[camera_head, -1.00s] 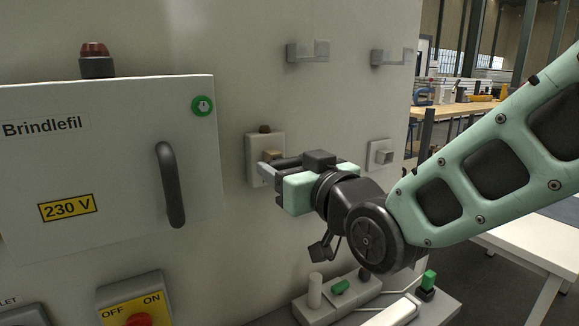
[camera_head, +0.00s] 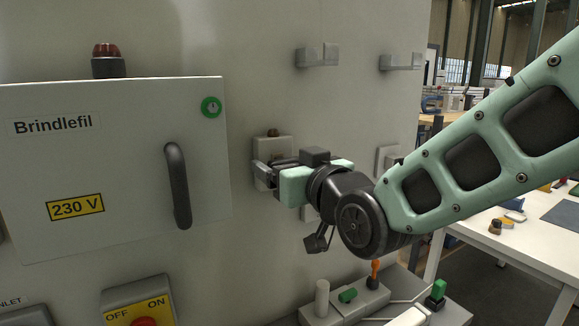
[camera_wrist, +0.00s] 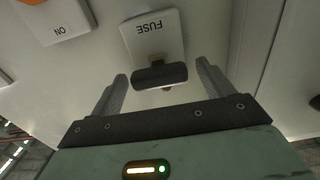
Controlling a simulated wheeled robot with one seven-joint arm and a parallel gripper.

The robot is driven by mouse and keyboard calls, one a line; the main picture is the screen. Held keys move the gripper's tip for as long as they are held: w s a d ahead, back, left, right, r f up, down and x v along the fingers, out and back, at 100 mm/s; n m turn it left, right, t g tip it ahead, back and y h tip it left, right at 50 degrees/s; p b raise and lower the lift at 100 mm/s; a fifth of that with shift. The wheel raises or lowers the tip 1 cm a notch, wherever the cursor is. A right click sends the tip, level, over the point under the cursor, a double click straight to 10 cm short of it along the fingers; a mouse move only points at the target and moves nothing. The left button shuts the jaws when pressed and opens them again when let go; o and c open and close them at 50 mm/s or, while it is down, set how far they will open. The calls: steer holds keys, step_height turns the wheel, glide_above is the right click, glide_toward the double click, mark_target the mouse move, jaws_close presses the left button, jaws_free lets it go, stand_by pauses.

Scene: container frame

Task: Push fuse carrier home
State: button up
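The fuse holder (camera_head: 285,143) is a pale plate on the cabinet wall with a small dark reddish knob on top. In the wrist view its plate (camera_wrist: 153,32) reads FUSE upside down, and a dark fuse carrier (camera_wrist: 160,76) stands out from it. My gripper (camera_wrist: 161,69) is open, with one finger on each side of the carrier and visible gaps between. In the head view my gripper (camera_head: 266,168) is at the holder's lower part and hides the carrier. How far the carrier sits in is not clear.
A cabinet door (camera_head: 120,150) with a dark handle (camera_head: 177,186) is to the left. Wall hooks (camera_head: 317,56) are above. An OFF/ON switch box (camera_head: 140,303) is low left. A shelf with small parts (camera_head: 348,296) is below my gripper. A white table (camera_head: 500,245) is at right.

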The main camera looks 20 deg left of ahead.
steer(key=b+v, duration=0.4)
steer(key=v, duration=1.3)
steer(key=shift+s, duration=0.2)
steer(key=shift+d, duration=0.15)
steer(key=s+d+f+m+g+h, duration=0.15)
steer(key=d+f+g+h, duration=0.4)
steer(key=f, duration=0.75)
steer(key=s+d+f+g+h+p, duration=0.1)
steer(key=s+d+f+g+h, duration=0.5)
steer(key=s+d, duration=0.5)
steer(key=d+f+m+h, duration=0.1)
steer(key=d+f, duration=0.1)
steer(key=shift+d+h, duration=0.3)
steer(key=shift+h, duration=0.05)
